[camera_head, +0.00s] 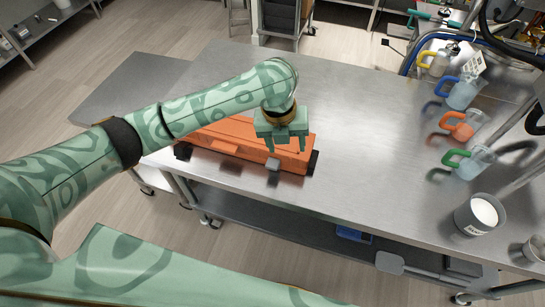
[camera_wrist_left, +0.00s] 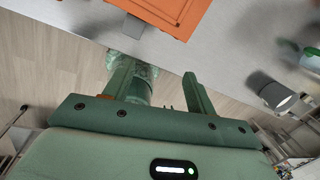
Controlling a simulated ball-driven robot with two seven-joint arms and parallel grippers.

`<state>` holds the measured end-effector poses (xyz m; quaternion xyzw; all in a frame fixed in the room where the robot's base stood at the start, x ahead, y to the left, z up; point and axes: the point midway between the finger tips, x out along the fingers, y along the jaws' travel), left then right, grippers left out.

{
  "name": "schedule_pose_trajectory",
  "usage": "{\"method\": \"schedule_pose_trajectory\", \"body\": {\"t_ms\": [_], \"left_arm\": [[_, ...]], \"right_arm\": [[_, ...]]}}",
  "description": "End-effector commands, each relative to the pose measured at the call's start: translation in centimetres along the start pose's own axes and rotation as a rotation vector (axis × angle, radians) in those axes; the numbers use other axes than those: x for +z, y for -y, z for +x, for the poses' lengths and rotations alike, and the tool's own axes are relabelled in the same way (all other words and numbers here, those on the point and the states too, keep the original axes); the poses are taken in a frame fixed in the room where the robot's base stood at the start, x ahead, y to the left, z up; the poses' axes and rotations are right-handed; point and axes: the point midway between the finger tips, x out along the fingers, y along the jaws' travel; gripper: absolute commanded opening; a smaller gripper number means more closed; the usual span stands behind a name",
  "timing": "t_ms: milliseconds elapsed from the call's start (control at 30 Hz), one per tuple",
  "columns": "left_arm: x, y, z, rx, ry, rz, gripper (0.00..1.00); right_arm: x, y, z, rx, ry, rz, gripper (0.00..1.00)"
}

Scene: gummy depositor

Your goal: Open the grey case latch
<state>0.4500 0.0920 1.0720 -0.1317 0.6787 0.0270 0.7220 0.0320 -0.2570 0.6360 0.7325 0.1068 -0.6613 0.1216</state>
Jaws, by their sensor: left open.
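An orange case (camera_head: 232,128) with black corner pieces lies on the steel table, partly hidden behind my left arm. A grey latch (camera_head: 273,164) sits on its near side, toward its right end. My left gripper (camera_head: 285,148) is open and empty, pointing down over the right end of the case, close to the latch. In the left wrist view the case (camera_wrist_left: 180,14) shows at the top, with a grey piece that looks like the latch (camera_wrist_left: 133,27) at its edge. The left fingers (camera_wrist_left: 152,64) are apart with nothing between them. My right gripper is not in view.
Several jugs with coloured handles, among them a blue one (camera_head: 463,92) and a green one (camera_head: 470,162), line the right side. A grey cup with white contents (camera_head: 480,213) stands near the front right. The table's middle (camera_head: 365,130) is clear.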

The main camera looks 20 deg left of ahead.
Motion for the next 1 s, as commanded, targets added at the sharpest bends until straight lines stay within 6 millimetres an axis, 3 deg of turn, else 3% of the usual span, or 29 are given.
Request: {"method": "schedule_pose_trajectory", "body": {"t_ms": [33,167,333,467,800,1000], "left_arm": [[1.2,-0.7,-1.9,0.048,-0.005,0.105,0.56],[2.4,-2.0,-4.7,0.124,-0.050,0.296,0.56],[2.6,-2.7,-4.9,0.150,-0.077,0.366,0.56],[2.4,-3.0,-2.7,0.148,-0.080,0.366,0.56],[2.0,-4.3,6.0,0.147,-0.079,0.364,0.56],[2.0,-4.8,9.3,0.146,-0.075,0.363,0.56]], "right_arm": [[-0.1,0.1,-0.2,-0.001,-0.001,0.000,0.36],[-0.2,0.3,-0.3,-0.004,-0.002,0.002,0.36],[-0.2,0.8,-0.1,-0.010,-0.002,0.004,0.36],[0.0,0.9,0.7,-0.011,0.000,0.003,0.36],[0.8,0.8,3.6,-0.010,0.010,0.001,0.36],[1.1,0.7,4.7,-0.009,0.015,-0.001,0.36]]}}
